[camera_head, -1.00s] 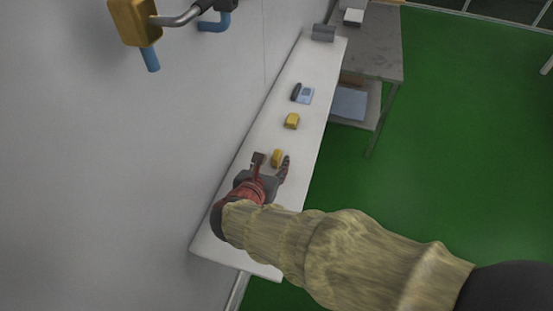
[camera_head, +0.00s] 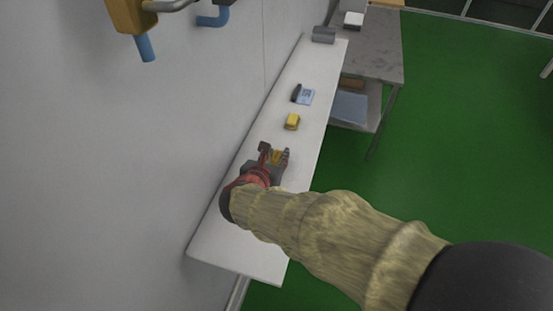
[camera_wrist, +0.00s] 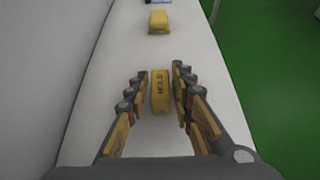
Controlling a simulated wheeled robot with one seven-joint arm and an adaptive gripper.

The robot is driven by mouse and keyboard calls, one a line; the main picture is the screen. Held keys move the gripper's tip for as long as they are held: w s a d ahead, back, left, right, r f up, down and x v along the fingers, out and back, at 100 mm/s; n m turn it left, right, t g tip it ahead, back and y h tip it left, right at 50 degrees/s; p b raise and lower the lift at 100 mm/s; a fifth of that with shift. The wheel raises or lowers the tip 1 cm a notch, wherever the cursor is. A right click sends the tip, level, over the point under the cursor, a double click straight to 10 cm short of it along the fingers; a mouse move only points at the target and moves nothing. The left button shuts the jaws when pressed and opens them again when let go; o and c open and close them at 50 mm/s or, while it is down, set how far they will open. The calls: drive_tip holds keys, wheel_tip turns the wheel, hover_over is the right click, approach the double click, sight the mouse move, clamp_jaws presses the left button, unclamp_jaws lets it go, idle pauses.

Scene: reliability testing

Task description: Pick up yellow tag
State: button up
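A small yellow tag (camera_wrist: 160,92) with dark lettering lies on the white bench and stands out between my fingers in the wrist view. In the head view it (camera_head: 276,157) is partly hidden by my gripper (camera_head: 276,151). My gripper (camera_wrist: 160,80) is open, with one finger on each side of the tag. A visible gap on the left separates finger and tag; the right finger is closer, and contact cannot be told. A second yellow block-like item (camera_head: 292,121) lies farther along the bench, ahead of the gripper; it also shows in the wrist view (camera_wrist: 158,21).
The narrow white bench (camera_head: 232,240) runs along a grey wall (camera_head: 110,180). A blue and dark item (camera_head: 304,96) and a grey item (camera_head: 323,34) lie farther along. A grey table (camera_head: 382,45) stands at the back right. Green floor lies to the right.

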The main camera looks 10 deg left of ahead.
clamp_jaws()
